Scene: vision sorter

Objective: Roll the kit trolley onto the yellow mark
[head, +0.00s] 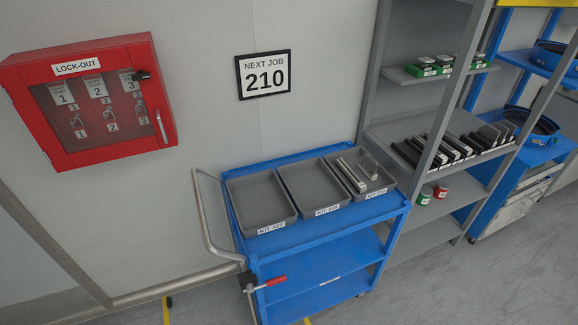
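The kit trolley (330,244) is blue with several shelves and stands near the wall, left of the grey shelving. Its curved grey metal handle (203,225) is at its left end. Three grey trays lie on its top, with labels that seem to read KIT 322 (243,216), KIT 318 (300,205) and KIT 210 (388,182). The right tray holds metal parts. A red-handled lever (270,283) sits at the trolley's lower left corner. Yellow floor marking (166,312) shows at the bottom, left of the trolley; most of it is out of view. Neither gripper is in view.
A red lock-out cabinet (90,100) and a sign reading NEXT JOB 210 (265,75) hang on the wall. Grey shelving (400,75) with parts stands close to the trolley's right end. A blue rack (487,185) stands farther right. Grey floor (430,290) shows clear at the lower right.

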